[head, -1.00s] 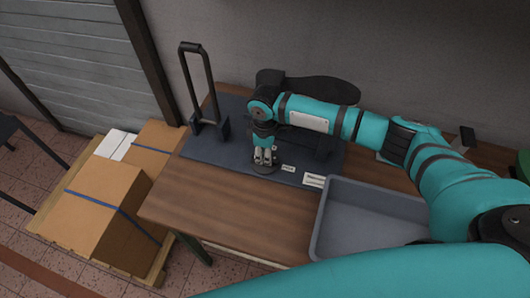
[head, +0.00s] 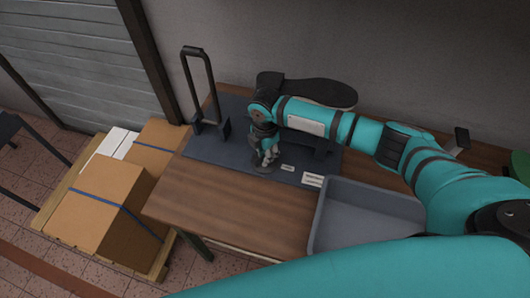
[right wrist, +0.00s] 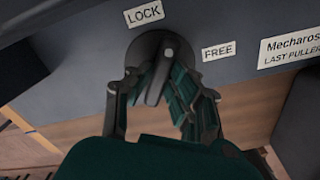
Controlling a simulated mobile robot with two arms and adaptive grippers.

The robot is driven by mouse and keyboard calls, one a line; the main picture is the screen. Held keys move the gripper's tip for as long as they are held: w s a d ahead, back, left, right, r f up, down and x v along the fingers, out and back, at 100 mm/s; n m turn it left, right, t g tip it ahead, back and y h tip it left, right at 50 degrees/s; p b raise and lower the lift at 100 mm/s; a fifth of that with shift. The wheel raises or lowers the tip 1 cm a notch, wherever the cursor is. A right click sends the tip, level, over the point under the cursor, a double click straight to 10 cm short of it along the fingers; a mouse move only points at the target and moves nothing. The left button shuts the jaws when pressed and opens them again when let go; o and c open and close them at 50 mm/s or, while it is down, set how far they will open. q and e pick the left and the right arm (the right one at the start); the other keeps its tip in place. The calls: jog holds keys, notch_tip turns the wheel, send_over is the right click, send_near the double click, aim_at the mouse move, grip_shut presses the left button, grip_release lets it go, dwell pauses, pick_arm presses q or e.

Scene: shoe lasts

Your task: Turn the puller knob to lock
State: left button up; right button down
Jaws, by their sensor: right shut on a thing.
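The puller knob (right wrist: 158,72) is a dark round dial with a raised grey bar, on the front of the dark last puller base (head: 230,152). In the right wrist view, the bar is tilted, its upper end leaning right. A LOCK label (right wrist: 143,13) is above the dial and a FREE label (right wrist: 217,51) is to its right. My right gripper (right wrist: 160,88) has its fingers on both sides of the bar and is shut on it. In the head view the right gripper (head: 267,155) is at the base's front edge and largely covers the knob. My left gripper is not in view.
A dark shoe-shaped piece (head: 310,91) lies at the back of the puller, behind my right arm. A black upright lever frame (head: 187,85) stands at left. A grey bin (head: 320,212) sits right on the wooden table (head: 220,210). Cardboard boxes (head: 95,205) are on a pallet at left.

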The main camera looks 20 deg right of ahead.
jog(key=n, duration=0.6)
jog(key=shift+r+n, duration=0.1)
jog(key=shift+n, duration=0.2)
dwell(0.4)
jog(key=c, duration=1.2)
grip_release()
jog(key=shift+r, duration=0.2)
notch_tip(320, 180, up, 12)
jog(key=shift+f, duration=0.25)
